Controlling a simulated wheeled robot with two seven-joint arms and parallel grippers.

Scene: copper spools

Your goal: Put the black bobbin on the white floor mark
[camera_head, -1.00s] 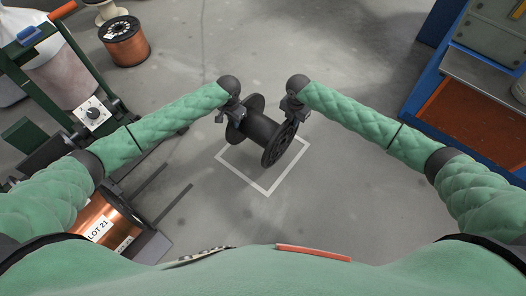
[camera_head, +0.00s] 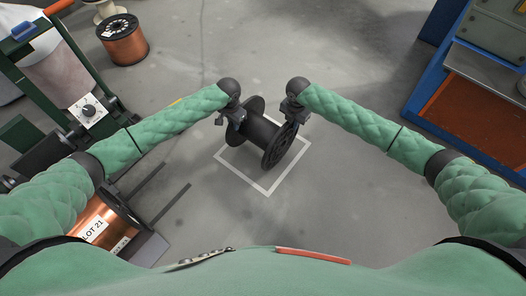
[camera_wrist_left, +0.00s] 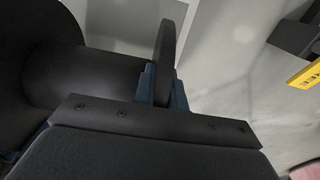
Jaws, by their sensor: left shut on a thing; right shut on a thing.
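The black bobbin (camera_head: 262,132) is held between my two grippers in the head view, its axis tilted across the picture. It overlaps the white floor mark (camera_head: 240,179), a square outline on the grey floor; whether it touches the floor I cannot tell. My left gripper (camera_head: 232,116) is shut on the bobbin's left flange. In the left wrist view the left gripper's fingers (camera_wrist_left: 163,88) pinch that flange, with the bobbin's dark barrel (camera_wrist_left: 90,78) beside it. My right gripper (camera_head: 296,112) is shut on the bobbin's right flange. The bobbin hides the mark's far part.
A copper spool (camera_head: 124,40) stands on the floor at the back left. Another copper spool (camera_head: 103,222), labelled LOT 21, lies at the lower left near a green-framed machine (camera_head: 60,75). A blue cabinet (camera_head: 425,85) stands at the right.

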